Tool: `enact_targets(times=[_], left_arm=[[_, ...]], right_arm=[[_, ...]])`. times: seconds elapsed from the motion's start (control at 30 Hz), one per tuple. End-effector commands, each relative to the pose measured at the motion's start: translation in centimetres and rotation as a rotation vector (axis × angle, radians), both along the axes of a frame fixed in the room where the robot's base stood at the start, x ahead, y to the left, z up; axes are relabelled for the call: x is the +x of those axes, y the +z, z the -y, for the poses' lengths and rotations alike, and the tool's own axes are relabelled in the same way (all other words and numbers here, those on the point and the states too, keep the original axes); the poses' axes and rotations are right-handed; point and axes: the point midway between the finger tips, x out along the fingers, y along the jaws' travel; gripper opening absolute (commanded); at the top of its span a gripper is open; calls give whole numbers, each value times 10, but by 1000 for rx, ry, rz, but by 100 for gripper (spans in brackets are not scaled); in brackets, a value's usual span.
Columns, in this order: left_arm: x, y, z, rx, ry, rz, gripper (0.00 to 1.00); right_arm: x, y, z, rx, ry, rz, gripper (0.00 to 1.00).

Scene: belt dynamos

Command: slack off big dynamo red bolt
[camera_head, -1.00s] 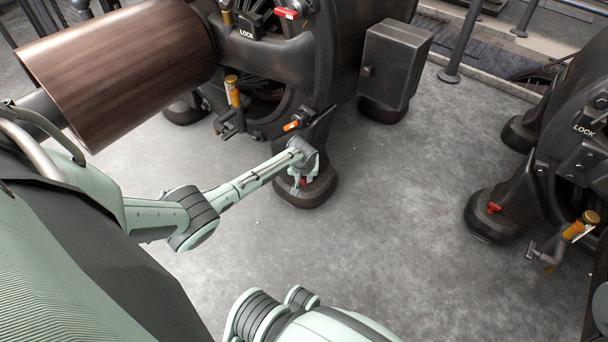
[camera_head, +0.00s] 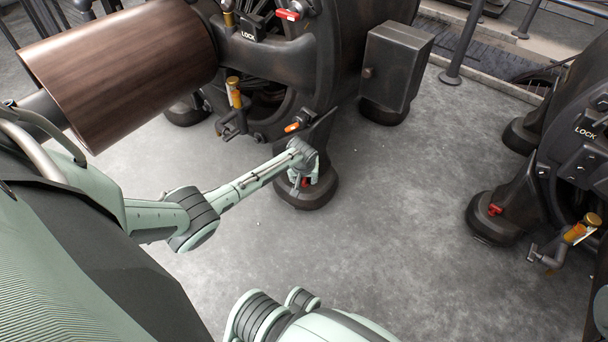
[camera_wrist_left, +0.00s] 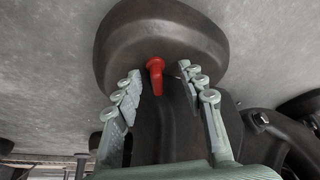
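The big dynamo (camera_head: 345,60) is a dark metal machine with a rounded foot (camera_head: 312,195). A red bolt (camera_wrist_left: 156,76) with a lever-like head sits on the foot in the left wrist view. A bit of red also shows beside my gripper in the head view (camera_head: 305,183). My left gripper (camera_wrist_left: 160,74) is open, with its jointed fingers on either side of the bolt and visible gaps between. In the head view the left gripper (camera_head: 303,176) is small at the foot and partly hides the bolt. My right gripper is not in view.
The concrete floor between is clear.

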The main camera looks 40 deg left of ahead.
Motion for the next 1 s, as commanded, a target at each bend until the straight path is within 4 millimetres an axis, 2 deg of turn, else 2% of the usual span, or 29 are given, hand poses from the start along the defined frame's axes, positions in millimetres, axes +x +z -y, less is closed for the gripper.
enact_targets(times=[0.23,0.37,0.47,0.8,1.0], left_arm=[[0,1,2,-2,-1,1,40],[-3,10,4,-3,-2,2,40],[-8,23,7,-3,-3,3,40],[-30,87,20,-1,-1,3,40],[-38,107,24,-1,0,0,40]], right_arm=[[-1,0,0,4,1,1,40],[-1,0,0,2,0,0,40],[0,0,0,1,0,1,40],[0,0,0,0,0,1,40],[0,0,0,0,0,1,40]])
